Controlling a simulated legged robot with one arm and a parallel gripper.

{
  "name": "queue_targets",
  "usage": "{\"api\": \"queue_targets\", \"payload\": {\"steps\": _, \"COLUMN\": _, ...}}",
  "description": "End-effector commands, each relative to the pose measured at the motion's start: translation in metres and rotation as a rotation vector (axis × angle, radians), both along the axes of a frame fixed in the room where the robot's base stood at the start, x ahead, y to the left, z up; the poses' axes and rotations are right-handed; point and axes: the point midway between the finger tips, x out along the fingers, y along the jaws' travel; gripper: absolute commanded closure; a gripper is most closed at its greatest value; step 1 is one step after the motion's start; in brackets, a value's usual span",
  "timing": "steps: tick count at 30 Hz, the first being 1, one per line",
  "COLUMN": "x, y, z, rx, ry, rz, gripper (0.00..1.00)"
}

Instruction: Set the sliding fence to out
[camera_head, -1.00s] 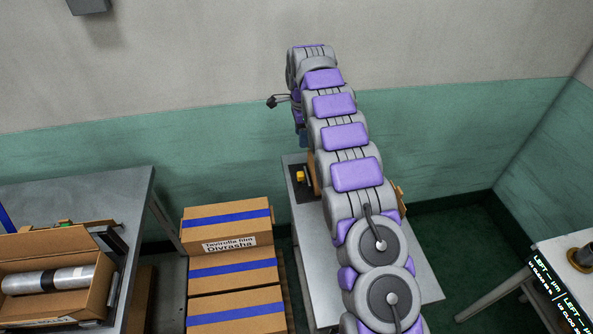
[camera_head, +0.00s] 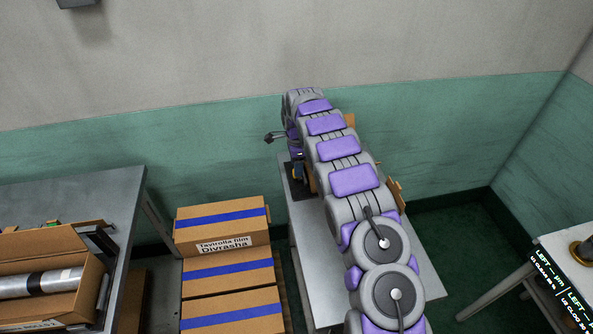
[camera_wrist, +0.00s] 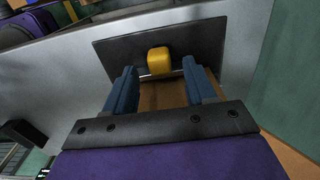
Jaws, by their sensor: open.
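The sliding fence's yellow block-like knob (camera_wrist: 159,60) stands on a dark plate (camera_wrist: 120,45) in the wrist view. My gripper (camera_wrist: 161,75) is open, its two blue fingers apart, with the yellow knob showing beyond and between the fingertips. I cannot tell how far the tips are from it, but nothing is held. A brown cardboard-coloured surface (camera_wrist: 163,96) shows between the fingers. In the head view, the dark plate (camera_head: 299,190) lies on a grey table (camera_head: 310,245), and my arm covers most of what stands there. The yellow knob is mostly hidden there by my gripper.
Stacked cardboard boxes (camera_head: 222,225) with blue stripes stand left of the grey table. A larger bench (camera_head: 130,195) at far left carries an open box with a film roll (camera_head: 35,282). A white table (camera_head: 540,255) stands at the right. The wall is close behind.

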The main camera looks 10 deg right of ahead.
Motion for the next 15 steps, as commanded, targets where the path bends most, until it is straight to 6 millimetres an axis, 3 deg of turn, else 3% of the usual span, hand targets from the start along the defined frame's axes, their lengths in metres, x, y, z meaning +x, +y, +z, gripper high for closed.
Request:
{"api": "queue_targets", "payload": {"steps": 6, "x": 0.0, "y": 0.0, "z": -0.02, "rx": 0.0, "ry": -0.001, "rz": 0.001, "gripper": 0.45}}
{"api": "queue_targets", "payload": {"steps": 15, "x": 0.0, "y": 0.0, "z": -0.022, "rx": 0.0, "ry": -0.002, "rz": 0.001, "gripper": 0.45}}
